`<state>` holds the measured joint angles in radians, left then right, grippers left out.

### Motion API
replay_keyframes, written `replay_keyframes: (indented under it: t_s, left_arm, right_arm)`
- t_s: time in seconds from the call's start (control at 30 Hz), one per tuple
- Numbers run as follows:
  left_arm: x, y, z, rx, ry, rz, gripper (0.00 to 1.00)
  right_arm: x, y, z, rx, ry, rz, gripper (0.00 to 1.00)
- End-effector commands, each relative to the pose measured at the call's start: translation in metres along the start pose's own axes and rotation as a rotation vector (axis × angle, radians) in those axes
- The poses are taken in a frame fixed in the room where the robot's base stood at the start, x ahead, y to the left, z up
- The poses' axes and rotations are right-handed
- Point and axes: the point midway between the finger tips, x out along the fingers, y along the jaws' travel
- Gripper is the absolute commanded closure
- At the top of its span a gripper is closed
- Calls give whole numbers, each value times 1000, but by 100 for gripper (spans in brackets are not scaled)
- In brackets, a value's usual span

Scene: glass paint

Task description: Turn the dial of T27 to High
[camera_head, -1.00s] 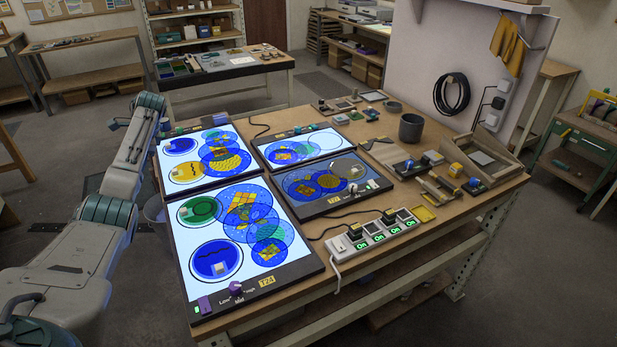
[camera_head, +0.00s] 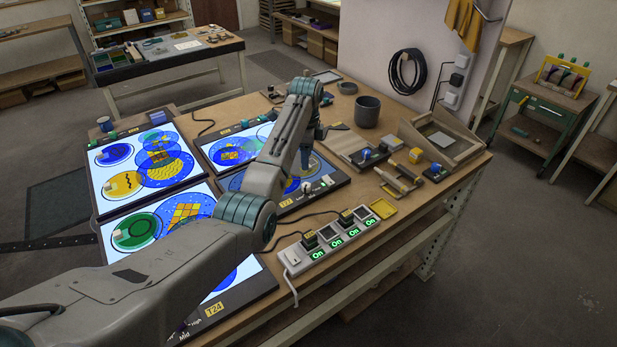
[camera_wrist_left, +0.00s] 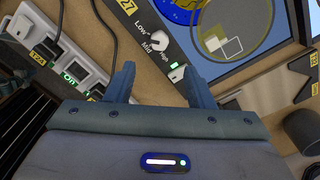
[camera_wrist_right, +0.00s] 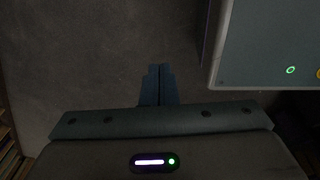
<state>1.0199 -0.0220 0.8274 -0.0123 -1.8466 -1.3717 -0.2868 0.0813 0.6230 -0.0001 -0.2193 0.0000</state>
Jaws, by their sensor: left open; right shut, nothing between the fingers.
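The T27 light panel (camera_head: 335,180) is partly covered by my left arm in the head view. Its yellow T27 label (camera_head: 285,203) shows at the front edge. The T27 dial (camera_wrist_left: 160,40) is a pale knob among the marks Low, Mid and High in the left wrist view; I cannot tell which mark it points at. It also shows small in the head view (camera_head: 306,187). My left gripper (camera_wrist_left: 160,75) is open and empty, pointing down over the panel's front edge, apart from the dial. My right gripper (camera_wrist_right: 158,70) is shut and empty above the floor.
A white power strip (camera_head: 330,238) with several green On lights lies in front of T27. A dark cup (camera_head: 367,112) and a wooden frame (camera_head: 440,140) stand to the right. Other lit panels, including T24 (camera_head: 225,300), lie to the left.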

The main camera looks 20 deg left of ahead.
Motion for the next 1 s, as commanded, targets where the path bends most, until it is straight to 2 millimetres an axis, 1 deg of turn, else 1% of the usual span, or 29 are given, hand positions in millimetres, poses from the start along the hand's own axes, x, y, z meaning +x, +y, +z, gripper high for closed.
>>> replay_keyframes:
  t_s: [0.13,0.23,0.37,0.4,0.53,0.63,0.73,1.0]
  left_arm:
    - [16,1,-1,2,0,4,52]
    - [34,2,-1,2,-1,7,52]
    - [61,1,0,1,0,5,52]
    - [68,1,0,1,0,5,52]
    - [89,1,0,1,0,3,52]
    - [98,1,0,1,0,2,52]
    - [104,1,0,1,0,1,52]
    - [106,1,0,1,0,0,52]
  right_arm:
    - [-9,-5,16,1,-20,-6,100]
    - [-16,-6,24,1,-32,-8,100]
    - [-22,-5,23,1,-31,-7,100]
    - [-23,-5,21,1,-29,-7,100]
    - [-24,-2,12,1,-18,-4,100]
    - [-24,0,8,0,-13,-2,100]
    - [-24,2,8,-1,-12,0,100]
    - [-24,3,9,-1,-14,1,100]
